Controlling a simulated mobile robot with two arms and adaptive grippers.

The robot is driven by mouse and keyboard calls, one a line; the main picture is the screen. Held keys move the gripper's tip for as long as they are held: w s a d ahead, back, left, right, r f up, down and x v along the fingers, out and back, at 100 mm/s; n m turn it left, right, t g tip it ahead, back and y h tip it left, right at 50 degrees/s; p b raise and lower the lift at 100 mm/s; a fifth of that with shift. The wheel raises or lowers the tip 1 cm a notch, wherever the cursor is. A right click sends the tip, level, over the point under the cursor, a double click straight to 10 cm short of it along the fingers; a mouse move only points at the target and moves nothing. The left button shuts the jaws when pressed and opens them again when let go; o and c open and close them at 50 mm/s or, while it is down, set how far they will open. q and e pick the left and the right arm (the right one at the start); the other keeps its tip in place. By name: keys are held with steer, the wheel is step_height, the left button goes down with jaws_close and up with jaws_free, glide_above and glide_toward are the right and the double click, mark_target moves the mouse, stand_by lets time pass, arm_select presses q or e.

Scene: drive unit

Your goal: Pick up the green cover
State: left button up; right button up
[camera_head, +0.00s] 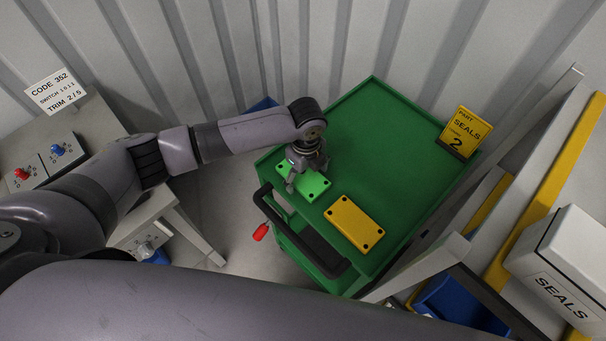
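The green cover (311,186) is a bright green plate with dark holes at its corners. It lies on the top of a darker green cart (372,132), near the cart's front left side by the handle. My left gripper (293,183) is over the left part of the green cover, pointing down, and hides some of it. I cannot tell whether its fingers are open or closed on the cover. My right gripper is not in view; a large grey arm link crosses the bottom of the picture.
A yellow cover (354,224) lies on the cart to the right of the green one. A black handle (300,236) runs along the cart's front. A yellow seals sign (465,131) stands at the right edge. A white seals box (566,262) is at far right. The cart's back half is clear.

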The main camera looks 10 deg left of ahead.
arm_select(q)
steer(key=c, duration=1.2)
steer(key=shift+o, duration=0.2)
steer(key=shift+r, duration=0.15)
